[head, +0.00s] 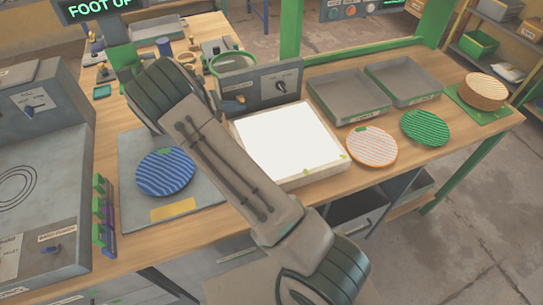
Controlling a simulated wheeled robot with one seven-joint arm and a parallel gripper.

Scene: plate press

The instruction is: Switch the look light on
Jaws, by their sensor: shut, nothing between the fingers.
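The look light seems to be the flat box with a plain bright white top (288,142) in a pale frame, in the middle of the bench. I cannot tell from its whiteness alone whether it is lit. A dark grey control panel (262,80) stands upright at its back edge. It carries a black knob (282,87) on a light plate at right and a small brass-coloured part (237,99) at left. My arm crosses the view from lower right to upper left, passing left of the light box. My gripper is not visible; the arm's far end hides what lies behind it.
A blue ribbed plate (165,171) lies on a grey mat at left. An orange-and-white plate (372,146) and a green plate (425,128) lie right of the light box. Two grey trays (348,97) stand behind them. A grey press-like machine (40,160) fills the left side.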

